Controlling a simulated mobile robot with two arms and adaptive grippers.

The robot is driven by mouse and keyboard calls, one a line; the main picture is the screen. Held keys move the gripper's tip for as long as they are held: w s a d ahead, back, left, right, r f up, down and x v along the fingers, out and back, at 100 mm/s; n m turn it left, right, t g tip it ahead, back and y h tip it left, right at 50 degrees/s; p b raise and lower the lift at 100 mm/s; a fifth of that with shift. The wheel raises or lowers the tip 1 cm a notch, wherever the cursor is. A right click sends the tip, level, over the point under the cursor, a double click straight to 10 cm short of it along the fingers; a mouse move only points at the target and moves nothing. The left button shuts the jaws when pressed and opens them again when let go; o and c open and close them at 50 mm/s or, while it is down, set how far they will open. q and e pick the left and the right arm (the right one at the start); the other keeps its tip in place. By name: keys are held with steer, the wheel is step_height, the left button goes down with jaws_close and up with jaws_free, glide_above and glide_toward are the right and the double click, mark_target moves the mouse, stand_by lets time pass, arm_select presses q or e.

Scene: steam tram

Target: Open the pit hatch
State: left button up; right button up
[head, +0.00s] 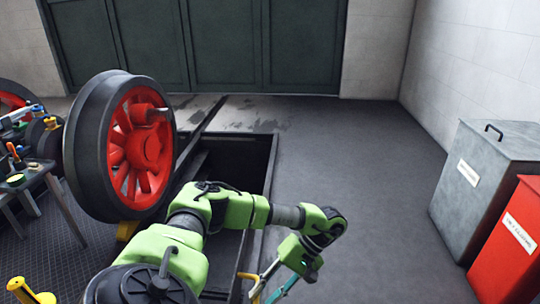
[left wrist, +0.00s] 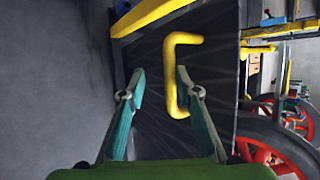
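The pit hatch is a dark scuffed plate (left wrist: 212,65) with a yellow edge strip (left wrist: 150,17) in the left wrist view. A yellow C-shaped handle (left wrist: 170,75) stands on it; in the head view the handle (head: 248,276) shows at the bottom, partly hidden. My left gripper (left wrist: 160,75) is open, with the handle's long bar between its teal fingertips in the picture, closer to the right finger. Whether a finger touches the bar I cannot tell. In the head view my left gripper (head: 272,284) points down, cut off by the bottom edge. My right gripper is not in view.
A dark open pit (head: 235,160) lies beyond my left arm. A large red-spoked wheel (head: 130,148) stands at its left, near a tool-covered stool (head: 25,175). A grey bin (head: 485,185) and a red bin (head: 510,250) stand right. The floor between is clear.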

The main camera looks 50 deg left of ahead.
arm_select(q)
steer(key=v, duration=1.2)
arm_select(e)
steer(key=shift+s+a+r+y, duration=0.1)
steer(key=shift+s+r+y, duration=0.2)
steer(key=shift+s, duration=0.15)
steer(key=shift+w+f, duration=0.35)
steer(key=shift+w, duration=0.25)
